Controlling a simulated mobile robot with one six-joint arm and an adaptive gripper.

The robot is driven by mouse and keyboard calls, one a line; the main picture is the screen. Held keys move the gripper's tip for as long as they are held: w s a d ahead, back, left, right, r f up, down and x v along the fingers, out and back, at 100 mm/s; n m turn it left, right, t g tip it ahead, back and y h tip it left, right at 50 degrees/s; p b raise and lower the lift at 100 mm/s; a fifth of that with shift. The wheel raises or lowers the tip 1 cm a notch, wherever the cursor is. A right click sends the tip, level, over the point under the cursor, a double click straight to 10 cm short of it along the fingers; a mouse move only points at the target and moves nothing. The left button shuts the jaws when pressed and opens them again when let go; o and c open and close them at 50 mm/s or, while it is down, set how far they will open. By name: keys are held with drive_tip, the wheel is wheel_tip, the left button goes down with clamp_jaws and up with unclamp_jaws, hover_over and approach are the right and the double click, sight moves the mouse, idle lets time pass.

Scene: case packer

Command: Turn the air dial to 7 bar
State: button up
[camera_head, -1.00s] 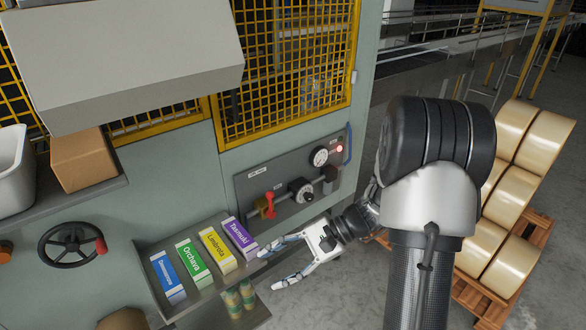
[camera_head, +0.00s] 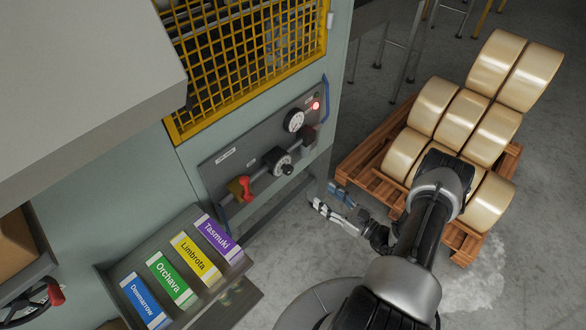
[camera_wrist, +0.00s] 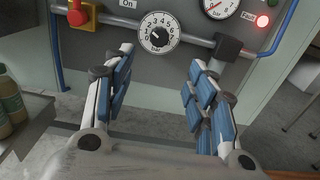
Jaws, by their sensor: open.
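The air dial (camera_head: 281,161) is a round white-faced dial with a black knob on the grey control panel (camera_head: 222,172). In the wrist view the dial (camera_wrist: 158,32) faces me, with numbers around its rim and "bar" beneath; its setting is too small to read surely. My gripper (camera_head: 326,197) is open and empty, to the lower right of the dial in the head view. In the wrist view my gripper (camera_wrist: 160,58) has its fingers spread to either side below the dial, apart from it. A pressure gauge (camera_head: 293,121) sits above the dial; its top is cut off in the wrist view.
A red handle (camera_head: 245,187) is left of the dial, and a lit red lamp (camera_head: 316,105) is at the upper right. A pipe (camera_wrist: 118,20) crosses the panel. A rack of labelled cartons (camera_head: 193,255) juts out at left. A pallet of rolls (camera_head: 383,192) stands at right.

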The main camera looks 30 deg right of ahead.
sight(290, 172)
drive_tip(key=b+x, duration=0.1)
drive_tip(key=x, duration=1.4)
drive_tip(key=shift+w+a+b, duration=0.25)
drive_tip(key=shift+w+b, duration=0.05)
drive_tip(key=shift+w, duration=0.05)
drive_tip(key=shift+c, duration=0.5)
drive_tip(key=c, duration=1)
